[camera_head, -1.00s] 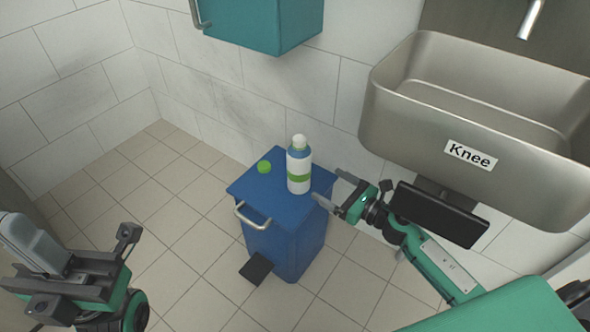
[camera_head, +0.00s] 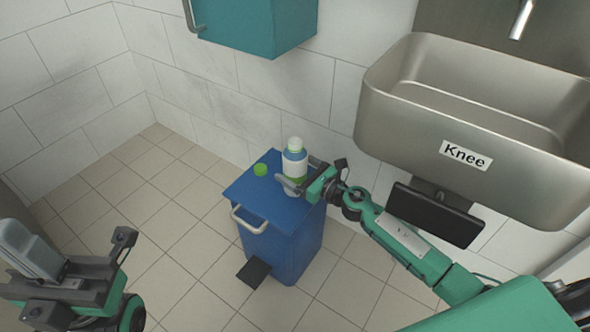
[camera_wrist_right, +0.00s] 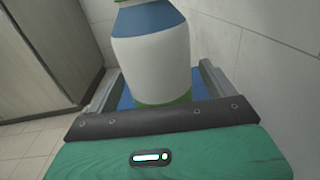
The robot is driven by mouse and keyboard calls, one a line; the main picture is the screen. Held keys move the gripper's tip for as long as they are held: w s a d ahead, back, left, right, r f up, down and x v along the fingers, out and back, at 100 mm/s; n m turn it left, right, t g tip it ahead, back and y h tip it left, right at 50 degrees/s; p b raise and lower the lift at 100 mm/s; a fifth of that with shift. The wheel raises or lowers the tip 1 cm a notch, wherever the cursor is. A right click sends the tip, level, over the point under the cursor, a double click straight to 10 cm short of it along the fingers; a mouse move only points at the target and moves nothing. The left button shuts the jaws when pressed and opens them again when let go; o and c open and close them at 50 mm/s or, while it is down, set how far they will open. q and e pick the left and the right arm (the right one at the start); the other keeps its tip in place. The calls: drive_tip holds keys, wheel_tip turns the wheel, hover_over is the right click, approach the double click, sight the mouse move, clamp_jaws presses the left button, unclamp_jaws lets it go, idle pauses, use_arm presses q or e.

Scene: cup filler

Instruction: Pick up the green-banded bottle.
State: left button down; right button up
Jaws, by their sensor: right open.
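The green-banded bottle (camera_head: 294,160) stands upright on the blue bin's lid. It has a white body, blue shoulder, white top and green band. My right gripper (camera_head: 298,173) is open, with one finger in front of the bottle and the other behind it. In the right wrist view the bottle (camera_wrist_right: 150,55) stands between the two spread fingers (camera_wrist_right: 155,85), with visible space at the right finger.
A green cap (camera_head: 260,170) lies on the bin lid, left of the bottle. The blue bin (camera_head: 262,200) has a front handle and a black pedal. A steel sink (camera_head: 400,115) labelled "Knee" hangs at the right. A teal cabinet (camera_head: 265,30) is above. Floor left of the bin is clear.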

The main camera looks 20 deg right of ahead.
drive_tip(key=shift+x, duration=1.1)
drive_tip(key=shift+c, duration=0.5)
drive_tip(key=c, duration=1.1)
drive_tip(key=shift+c, duration=1.2)
drive_tip(key=shift+w+r, duration=0.1)
